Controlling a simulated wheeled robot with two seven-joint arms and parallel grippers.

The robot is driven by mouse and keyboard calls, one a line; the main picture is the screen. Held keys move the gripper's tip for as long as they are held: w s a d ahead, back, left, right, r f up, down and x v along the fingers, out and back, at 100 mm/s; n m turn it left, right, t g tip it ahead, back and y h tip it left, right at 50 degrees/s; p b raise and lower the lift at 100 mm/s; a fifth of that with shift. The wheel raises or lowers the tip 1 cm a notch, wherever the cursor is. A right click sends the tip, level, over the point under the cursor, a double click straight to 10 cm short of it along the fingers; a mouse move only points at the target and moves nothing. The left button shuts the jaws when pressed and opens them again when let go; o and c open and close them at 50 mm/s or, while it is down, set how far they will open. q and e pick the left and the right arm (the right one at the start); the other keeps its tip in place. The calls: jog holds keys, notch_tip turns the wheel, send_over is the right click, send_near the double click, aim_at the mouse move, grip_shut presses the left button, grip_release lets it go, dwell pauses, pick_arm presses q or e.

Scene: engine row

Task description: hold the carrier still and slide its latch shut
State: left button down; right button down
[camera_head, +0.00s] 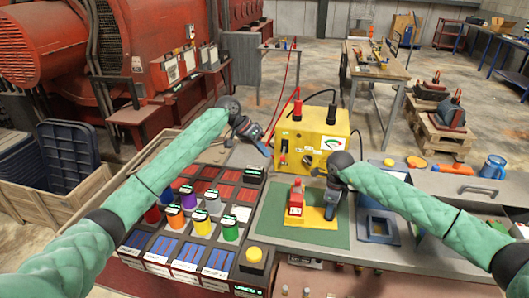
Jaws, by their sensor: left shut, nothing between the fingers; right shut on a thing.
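A small yellow piece (313,216) lies on a green mat (272,226), with a red block (296,198) standing on its left part. I take this yellow-and-red piece for the carrier. Which part is its latch is too small to tell. My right gripper (331,211) points down at the right end of the yellow piece and is shut on it; the fingers hide that end. My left gripper (266,151) is shut and empty, up and left of the carrier, in front of the left side of the yellow box.
A yellow box (312,140) with a gauge and knobs stands behind the mat. A rack of coloured cylinders (231,228) is at the left. A blue-grey square tray (379,226) lies right of the mat. An orange item (416,162) and a blue mug (493,166) are further right.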

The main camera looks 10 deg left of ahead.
jog(key=c, duration=0.9)
grip_release()
